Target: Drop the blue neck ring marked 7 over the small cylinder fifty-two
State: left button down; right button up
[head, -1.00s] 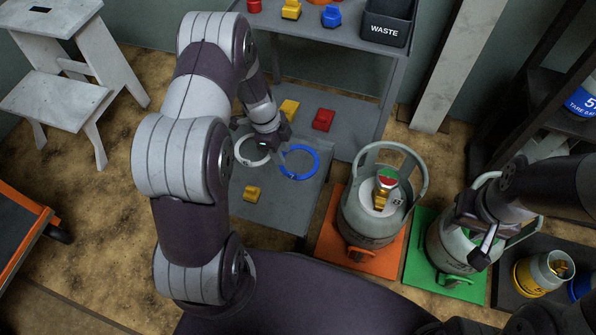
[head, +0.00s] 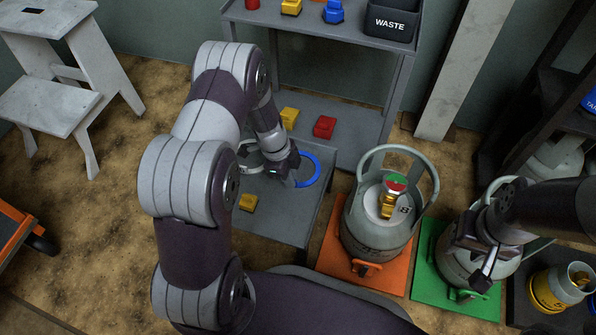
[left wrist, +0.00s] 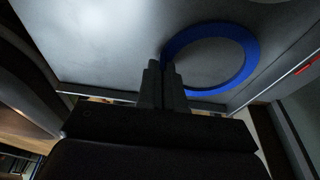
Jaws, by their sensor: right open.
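The blue neck ring (head: 314,170) lies on the low grey platform, right of a white ring; no 7 is readable on it. It also shows in the left wrist view (left wrist: 247,50). My left gripper (head: 290,178) is down at the ring's left edge, its fingers close together on the rim (left wrist: 165,80). A grey cylinder (head: 372,232) with a brass valve stands on an orange scale. Another grey cylinder (head: 466,258) stands on a green scale, partly hidden by my open right gripper (head: 478,262). I cannot read fifty-two on either.
Yellow and red blocks lie behind. A waste bin (head: 391,22) stands on the upper shelf. A small yellow-banded cylinder (head: 548,290) is at the lower right.

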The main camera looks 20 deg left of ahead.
pick_arm(q)
jog(key=shift+r, duration=0.15)
jog(key=shift+d+p+v, duration=0.2)
jog(key=shift+p+v, duration=0.5)
jog(key=shift+v, duration=0.2)
jog(key=shift+d+p+v, duration=0.25)
jog(key=shift+p+v, duration=0.4)
jog(key=shift+v, duration=0.25)
jog(key=shift+r, duration=0.1)
